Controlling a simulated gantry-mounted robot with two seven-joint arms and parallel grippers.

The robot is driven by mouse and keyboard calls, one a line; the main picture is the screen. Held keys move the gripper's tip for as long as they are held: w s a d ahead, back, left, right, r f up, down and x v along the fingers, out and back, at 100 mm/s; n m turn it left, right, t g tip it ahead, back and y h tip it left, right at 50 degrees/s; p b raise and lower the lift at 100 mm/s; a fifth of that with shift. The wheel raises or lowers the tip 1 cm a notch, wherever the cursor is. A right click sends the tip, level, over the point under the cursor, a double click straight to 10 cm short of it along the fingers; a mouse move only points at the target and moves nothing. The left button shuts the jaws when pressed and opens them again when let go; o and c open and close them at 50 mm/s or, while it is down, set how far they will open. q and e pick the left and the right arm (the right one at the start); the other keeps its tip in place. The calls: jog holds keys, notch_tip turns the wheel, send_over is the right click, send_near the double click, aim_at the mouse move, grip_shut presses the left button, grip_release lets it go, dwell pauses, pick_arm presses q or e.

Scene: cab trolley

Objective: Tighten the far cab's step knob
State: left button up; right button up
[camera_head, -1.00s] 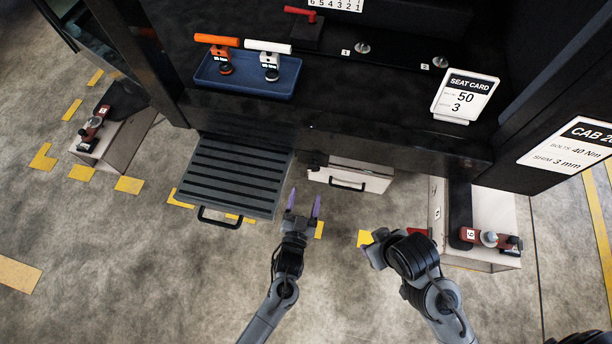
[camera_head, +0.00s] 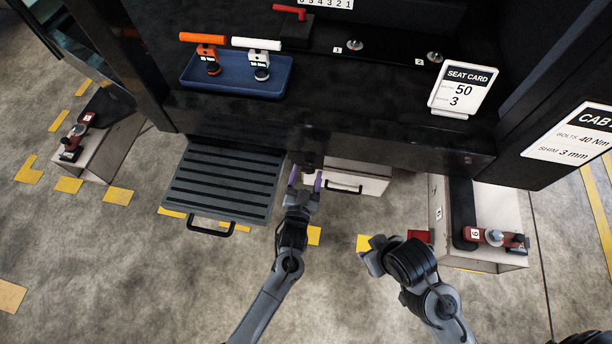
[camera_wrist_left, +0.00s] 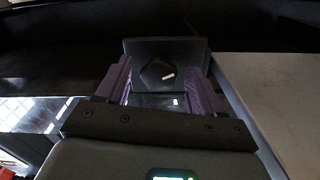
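The cab's dark ribbed step (camera_head: 222,182), with a black handle at its front, hangs below the cab sill. A small dark knob (camera_head: 311,160) sits under the sill at the step's right. My left gripper (camera_head: 305,181) is just below the knob, its purple fingers spread and pointing up at it. In the left wrist view, the fingers (camera_wrist_left: 160,85) stand on both sides of a dark angular knob (camera_wrist_left: 158,72) with a white mark. I cannot tell whether they touch it. My right gripper (camera_head: 368,257) is lower right, away from the knob; its fingers are mostly hidden.
A white drawer box (camera_head: 350,178) with a black handle is close right of my left gripper. A blue tray (camera_head: 235,84) with orange and white-handled tools lies on the cab floor. Pale boxes with red clamps stand left (camera_head: 112,150) and right (camera_head: 490,205). The floor in front is open.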

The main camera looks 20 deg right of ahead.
pick_arm(q)
jog(key=c, duration=1)
jog(key=shift+m, duration=0.3)
jog(key=shift+r+m+p, duration=0.1)
jog(key=shift+m+p, duration=0.7)
jog(key=shift+m, duration=0.4)
jog(key=shift+a+m+p, duration=0.1)
jog(key=shift+m+p, duration=0.5)
jog(key=shift+m, duration=1.4)
jog(key=o, duration=1)
jog(key=shift+o, duration=0.2)
jog(key=shift+a, duration=0.1)
